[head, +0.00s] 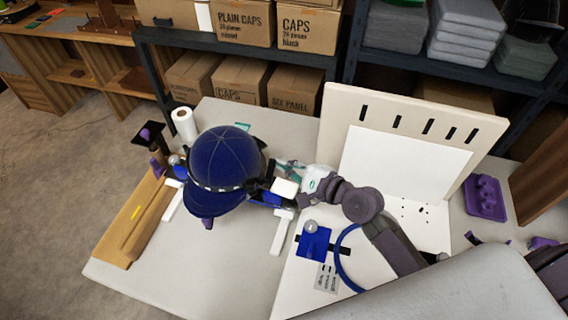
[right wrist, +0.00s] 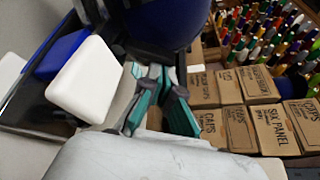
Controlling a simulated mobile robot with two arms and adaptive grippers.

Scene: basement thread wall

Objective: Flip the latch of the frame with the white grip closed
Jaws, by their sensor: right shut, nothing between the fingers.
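A dark blue cap (head: 228,158) sits on a blue-and-black frame at the middle of the table. The white grip (head: 285,187) is a rounded white block at the frame's right side. It shows large in the right wrist view (right wrist: 86,80), beside a blue part (right wrist: 60,52). My right gripper (head: 284,165) reaches in from the right, just behind the white grip. Its teal fingers (right wrist: 150,72) are shut and empty, close to the grip and the cap's lower edge; I cannot tell whether they touch. The latch itself is not clearly visible. My left gripper is not in view.
A white upright panel (head: 405,150) stands at the back right. A blue plate (head: 313,243) and blue hoop (head: 344,262) lie near the front. A paper roll (head: 184,125) and a black stand (head: 152,135) are at the left. The table's front left (head: 200,260) is clear.

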